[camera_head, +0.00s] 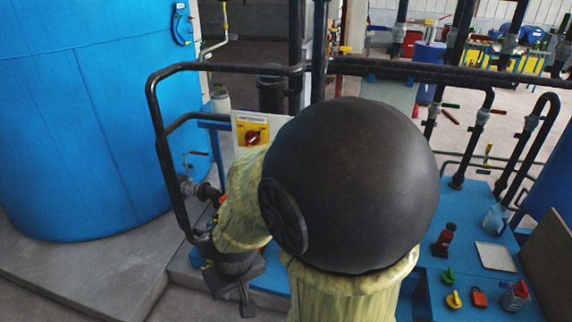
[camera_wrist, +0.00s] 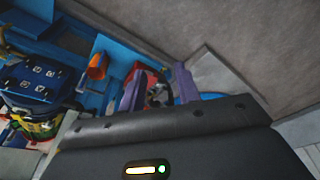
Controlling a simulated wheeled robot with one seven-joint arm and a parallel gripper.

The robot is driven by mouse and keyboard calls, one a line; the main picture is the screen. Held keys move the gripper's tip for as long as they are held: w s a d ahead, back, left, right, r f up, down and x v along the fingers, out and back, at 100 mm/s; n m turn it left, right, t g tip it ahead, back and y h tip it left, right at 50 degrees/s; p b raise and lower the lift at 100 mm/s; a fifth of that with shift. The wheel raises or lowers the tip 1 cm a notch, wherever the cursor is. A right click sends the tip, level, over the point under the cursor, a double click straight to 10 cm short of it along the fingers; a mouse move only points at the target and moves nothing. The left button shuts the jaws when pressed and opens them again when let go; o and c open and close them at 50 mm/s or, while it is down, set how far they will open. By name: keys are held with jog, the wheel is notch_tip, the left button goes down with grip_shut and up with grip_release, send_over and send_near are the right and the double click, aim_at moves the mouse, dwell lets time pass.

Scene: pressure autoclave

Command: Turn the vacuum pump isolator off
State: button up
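The isolator is a red rotary knob (camera_head: 253,138) on a yellow plate, on a white labelled panel (camera_head: 279,122) left of the middle in the head view. My large dark arm joint hides what lies just right of the panel. The exact angle of the knob is too small to tell. My gripper (camera_head: 232,290) points down, below and slightly left of the panel, apart from it. In the wrist view my gripper's two purplish fingers (camera_wrist: 157,88) stand apart, with a red and dark object (camera_wrist: 150,82) visible beyond them. Nothing is seen held.
A black pipe rail (camera_head: 160,130) runs left of and above the panel. A big blue tank (camera_head: 80,120) stands at left on a concrete plinth (camera_head: 100,270).

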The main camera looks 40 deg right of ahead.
dwell(0.3)
jog(key=w+d+f+m+t+h+b, duration=0.1)
jog(key=w+d+f+m+t+h, duration=0.15)
jog(key=w+d+m, duration=0.4)
jog(key=w+d+f+m+t+h+b, duration=0.1)
jog(key=w+d+m+t, duration=0.25)
jog(key=w, duration=0.55)
jog(key=w+d+r+m+t+h+b, duration=0.1)
jog(key=d+m+h, duration=0.3)
jog(key=d, duration=0.4)
jog(key=w+d+r+m+t+h+b, duration=0.1)
jog(key=d+r+m+t+h, duration=0.1)
jog(key=d+m+h, duration=0.3)
jog(key=d+h, duration=0.1)
jog(key=d, duration=0.2)
jog(key=shift+w+r, duration=0.25)
jog(key=shift+r, duration=0.05)
jog(key=p+x, duration=0.5)
jog(key=x, duration=1.2)
jog(key=shift+d, duration=0.15)
